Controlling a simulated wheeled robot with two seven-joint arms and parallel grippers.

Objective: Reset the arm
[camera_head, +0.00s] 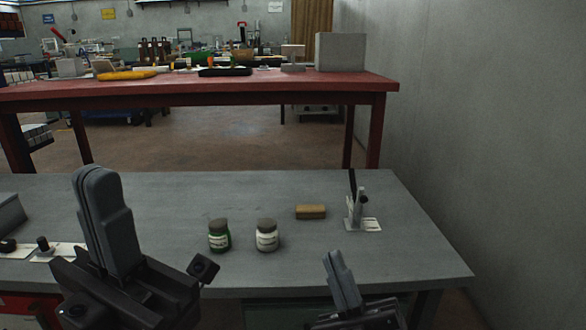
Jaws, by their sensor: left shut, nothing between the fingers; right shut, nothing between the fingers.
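My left gripper (104,205) points up at the left front, its two grey fingers pressed together with nothing between them. It stands in front of the grey table (310,193) and hides part of it. My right gripper (339,270) is lower, at the table's front edge right of the middle. Its fingers are also shut and empty. Both grippers appear apart from the objects on the table.
A green jar (219,236), a white-labelled jar (267,235), a brown block (310,212) and a small stand (357,211) sit on the grey table. A red table (250,85) stands behind. A grey wall (470,130) bounds the right.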

